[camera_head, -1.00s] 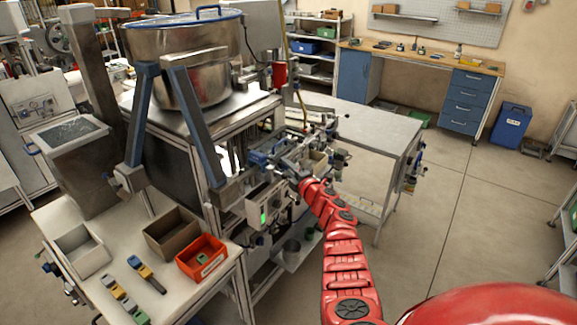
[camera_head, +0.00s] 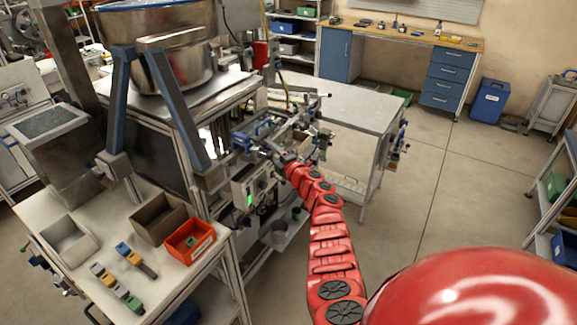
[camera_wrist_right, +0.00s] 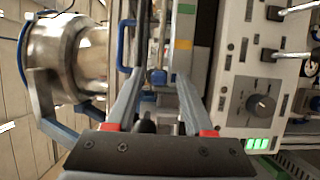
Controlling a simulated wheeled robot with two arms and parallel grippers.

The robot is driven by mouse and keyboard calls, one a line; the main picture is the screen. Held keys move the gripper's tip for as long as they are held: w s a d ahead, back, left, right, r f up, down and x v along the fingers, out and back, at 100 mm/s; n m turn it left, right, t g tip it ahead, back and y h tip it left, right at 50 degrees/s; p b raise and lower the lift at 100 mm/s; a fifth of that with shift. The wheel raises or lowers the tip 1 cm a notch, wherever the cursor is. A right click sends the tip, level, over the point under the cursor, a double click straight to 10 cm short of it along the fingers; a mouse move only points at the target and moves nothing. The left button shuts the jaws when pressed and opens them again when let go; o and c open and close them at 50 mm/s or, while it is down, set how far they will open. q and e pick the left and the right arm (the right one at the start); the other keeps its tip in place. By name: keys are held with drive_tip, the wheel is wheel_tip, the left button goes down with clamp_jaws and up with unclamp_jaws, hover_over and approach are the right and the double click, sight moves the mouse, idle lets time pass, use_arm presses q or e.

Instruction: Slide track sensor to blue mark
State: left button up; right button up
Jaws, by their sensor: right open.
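My right gripper (camera_head: 272,150) is at the front rail area of the machine beside the big steel pot. In the right wrist view its two grey fingers (camera_wrist_right: 159,80) are spread, with a gap between them. A small dark part with a blue end (camera_wrist_right: 158,77) shows between or just beyond the fingertips; I cannot tell whether it is the track sensor or whether a finger touches it. A strip beside the right finger carries a green mark (camera_wrist_right: 187,8) and an orange mark (camera_wrist_right: 184,44). I cannot make out a blue mark for certain. My left gripper is not in view.
A control box with a green display (camera_head: 249,198) and knob stands close to the gripper. The steel pot (camera_head: 165,45) is on the machine. A table at front left holds an orange bin (camera_head: 190,240) and other bins. A grey table (camera_head: 350,105) stands behind.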

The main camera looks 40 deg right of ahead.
sight(269, 150)
drive_tip(key=s, duration=0.5)
drive_tip(key=shift+a+p, duration=0.2)
drive_tip(key=shift+p, duration=0.15)
drive_tip(key=s+b, duration=0.2)
drive_tip(key=s, duration=0.9)
drive_tip(key=shift+s, duration=0.1)
